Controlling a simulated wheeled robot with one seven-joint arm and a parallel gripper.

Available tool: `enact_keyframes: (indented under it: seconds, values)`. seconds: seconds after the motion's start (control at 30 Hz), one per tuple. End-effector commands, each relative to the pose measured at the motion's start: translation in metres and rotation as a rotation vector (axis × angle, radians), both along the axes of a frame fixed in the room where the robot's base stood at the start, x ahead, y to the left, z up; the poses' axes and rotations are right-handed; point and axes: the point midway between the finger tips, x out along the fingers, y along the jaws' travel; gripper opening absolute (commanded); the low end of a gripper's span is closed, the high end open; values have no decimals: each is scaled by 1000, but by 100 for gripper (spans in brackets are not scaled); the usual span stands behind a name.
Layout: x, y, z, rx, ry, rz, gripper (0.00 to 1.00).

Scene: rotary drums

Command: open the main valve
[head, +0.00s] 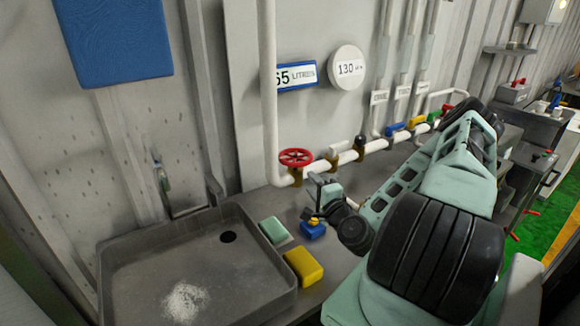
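A red round handwheel valve (295,157) sits on the white pipe along the back wall, at the pipe's left end where it bends up. I take it to be the main valve; no label naming it can be read. My arm reaches in from the right. My gripper (313,214) is low over the counter, below and a little right of the red wheel, and apart from it. A small blue and yellow object (313,229) lies at or just under the fingertips. I cannot tell whether the fingers touch it or how far apart they are.
A grey sink tray (115,262) with white powder is at left. A green sponge (273,230) and a yellow sponge (304,266) lie by its right rim. Smaller valves with blue (394,129) and yellow (415,122) handles continue along the pipe. Wall signs hang above.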

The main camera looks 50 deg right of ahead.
Motion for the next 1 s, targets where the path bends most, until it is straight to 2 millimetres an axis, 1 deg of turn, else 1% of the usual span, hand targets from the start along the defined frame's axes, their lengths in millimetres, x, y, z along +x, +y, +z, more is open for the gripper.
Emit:
enact_keyframes:
  seconds: [0.03,0.23,0.6,0.63,0.67,0.8,1.0]
  values:
    - [7,-3,-7,-4,-3,2,38]
    - [29,-12,-6,-4,-3,2,38]
    - [57,-23,-6,-2,-2,2,38]
    - [64,-26,1,-1,-2,1,38]
    - [70,-29,3,1,-1,1,38]
    - [97,-40,3,1,-1,2,38]
    - [124,-51,2,1,0,2,38]
